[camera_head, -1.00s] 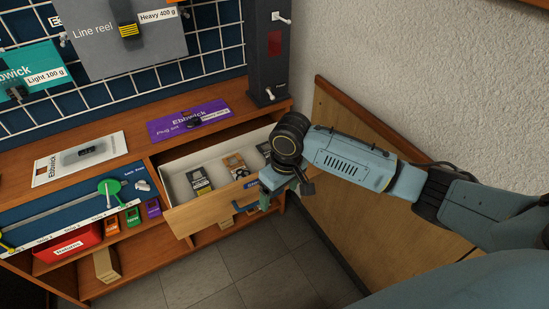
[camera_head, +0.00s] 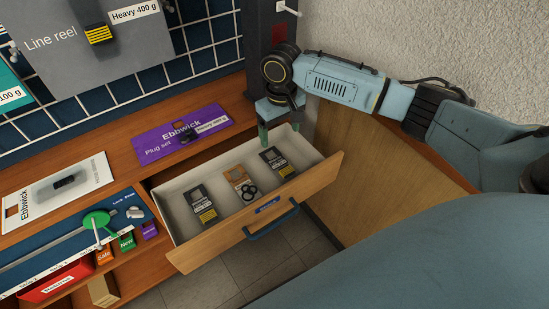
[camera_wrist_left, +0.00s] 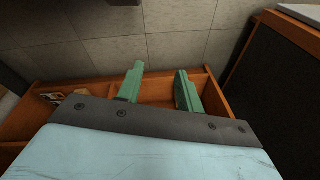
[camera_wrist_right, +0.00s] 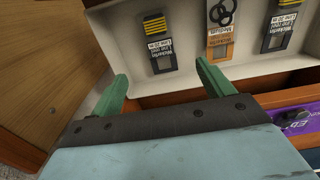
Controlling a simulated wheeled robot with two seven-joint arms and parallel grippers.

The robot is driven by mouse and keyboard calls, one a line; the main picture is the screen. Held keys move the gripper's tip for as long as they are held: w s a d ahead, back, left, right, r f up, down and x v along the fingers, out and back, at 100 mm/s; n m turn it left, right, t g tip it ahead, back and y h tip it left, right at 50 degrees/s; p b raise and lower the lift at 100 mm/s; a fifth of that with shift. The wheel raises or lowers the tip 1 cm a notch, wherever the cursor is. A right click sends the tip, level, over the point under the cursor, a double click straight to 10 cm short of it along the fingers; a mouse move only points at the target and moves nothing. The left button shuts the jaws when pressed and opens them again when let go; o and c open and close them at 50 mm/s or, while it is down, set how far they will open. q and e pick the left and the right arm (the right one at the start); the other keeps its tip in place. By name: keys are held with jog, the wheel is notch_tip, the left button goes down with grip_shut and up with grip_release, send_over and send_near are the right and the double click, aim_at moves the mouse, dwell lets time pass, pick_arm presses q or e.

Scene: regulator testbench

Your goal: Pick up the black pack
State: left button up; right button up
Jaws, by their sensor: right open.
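The pulled-out drawer (camera_head: 329,163) holds two black packs with yellow stripes, one at the left (camera_head: 201,205) and one at the right (camera_head: 277,162). An orange-brown pack (camera_head: 240,184) with black rings lies between them. My right gripper (camera_head: 280,133) is open and empty, just behind the right black pack near the drawer's back right corner. In the right wrist view that near black pack (camera_wrist_right: 159,42) lies just beyond the open fingers (camera_wrist_right: 160,76), and the other black pack (camera_wrist_right: 281,28) is at the right. My left gripper (camera_wrist_left: 160,72) is open and empty, seen only in the left wrist view.
The drawer front has a blue handle (camera_head: 271,221). A purple plug set card (camera_head: 183,133) lies on the wooden top behind the drawer. A dark post (camera_head: 262,50) stands at the back right. Shelf compartments with small coloured boxes (camera_head: 127,240) are at the left.

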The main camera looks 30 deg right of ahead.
jog(key=b, duration=0.3)
send_over(281, 163)
notch_tip(281, 163, down, 7)
jog(key=shift+s+a, duration=0.1)
jog(key=shift+s, duration=0.05)
jog(key=shift+f, duration=0.45)
notch_tip(281, 163, down, 4)
jog(key=b, duration=0.2)
jog(key=shift+f+b, duration=0.15)
jog(key=shift+b, duration=0.15)
jog(key=shift+f, duration=0.3)
pick_arm(q)
jog(key=w+d+r, duration=0.1)
jog(key=d+r, duration=0.2)
jog(key=r, duration=0.4)
jog(key=w+d+r+t+h, duration=0.1)
jog(key=w+d+r, duration=0.1)
jog(key=r, duration=0.4)
jog(key=shift+d+r, duration=0.4)
jog(key=shift+d, duration=0.25)
pick_arm(e)
jog(key=c, duration=1.1)
jog(key=shift+r, duration=0.2)
